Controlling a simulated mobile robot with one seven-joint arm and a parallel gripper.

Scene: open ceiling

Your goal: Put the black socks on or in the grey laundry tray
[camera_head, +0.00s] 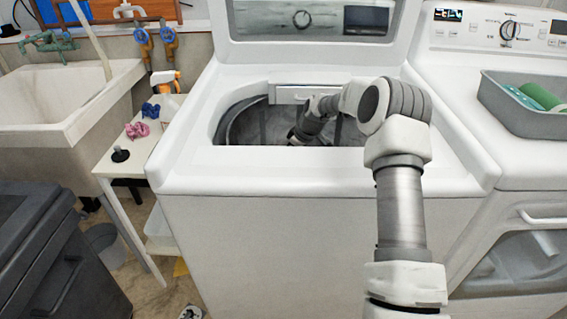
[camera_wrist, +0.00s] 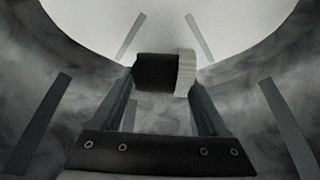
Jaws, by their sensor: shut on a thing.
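In the wrist view my gripper (camera_wrist: 160,95) is down inside the washer drum, shut on a dark rolled bundle with a pale ribbed end, which looks like the black socks (camera_wrist: 155,72). The socks sit between the two fingertips. In the head view my arm reaches into the open washer (camera_head: 250,172), and its end and the socks are hidden below the rim. The grey laundry tray (camera_head: 540,124) stands on top of the white machine at the right, with green items in it.
The washer's raised lid (camera_head: 310,50) stands behind the opening. A small white table (camera_head: 124,170) at the left holds a spray bottle (camera_head: 165,81), blue and pink cloths and a black object. A sink (camera_head: 50,100) and a dark bin (camera_head: 50,260) are farther left.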

